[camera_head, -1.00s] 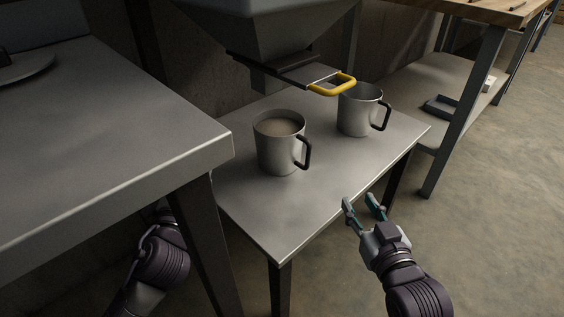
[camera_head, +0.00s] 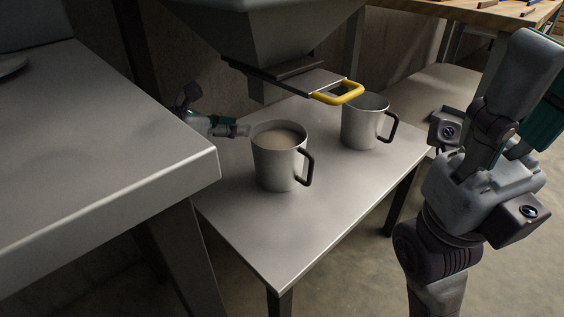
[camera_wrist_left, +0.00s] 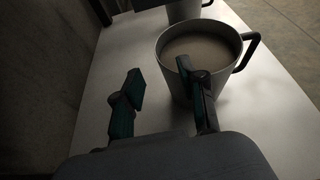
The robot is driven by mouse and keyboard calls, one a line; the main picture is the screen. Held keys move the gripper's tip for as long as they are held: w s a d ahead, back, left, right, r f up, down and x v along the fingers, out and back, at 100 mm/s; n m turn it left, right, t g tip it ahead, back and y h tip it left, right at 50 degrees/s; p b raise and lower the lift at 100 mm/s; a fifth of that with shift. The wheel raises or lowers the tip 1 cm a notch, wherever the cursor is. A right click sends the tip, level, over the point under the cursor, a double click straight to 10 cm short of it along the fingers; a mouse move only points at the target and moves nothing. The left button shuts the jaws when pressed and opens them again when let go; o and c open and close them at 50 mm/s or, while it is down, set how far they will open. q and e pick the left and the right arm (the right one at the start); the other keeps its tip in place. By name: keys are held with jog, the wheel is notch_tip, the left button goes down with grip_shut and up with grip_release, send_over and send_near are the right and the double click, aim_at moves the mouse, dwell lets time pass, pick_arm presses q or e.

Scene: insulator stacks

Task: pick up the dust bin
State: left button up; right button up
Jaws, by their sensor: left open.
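A grey metal dust bin (camera_head: 278,165) with a black side handle stands upright on the low metal table (camera_head: 290,230), filled with grey-brown dust. It also shows in the left wrist view (camera_wrist_left: 215,88). A second, similar bin (camera_head: 362,128) stands behind it to the right. My left gripper (camera_head: 243,130) is open beside the front bin's left rim. In the left wrist view my left gripper (camera_wrist_left: 162,80) has one finger overlapping the bin's near rim and the other apart from it; whether that finger is inside is unclear. My right gripper (camera_head: 510,110) is raised at the right, its fingertips unclear.
A grey hopper (camera_head: 265,30) with a yellow-handled slide (camera_head: 340,94) hangs over the low table, close above the bins. A higher metal table (camera_head: 100,140) stands at the left. The front of the low table is clear. A wooden-topped bench (camera_head: 470,10) is at the back right.

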aim_at(270, 126)
pick_arm(q)
jog(key=b+x, duration=0.1)
jog(key=x, duration=0.7)
jog(key=shift+w+d+f, duration=0.1)
jog(key=shift+w+d, duration=0.1)
jog(key=shift+d, duration=0.15)
grip_shut()
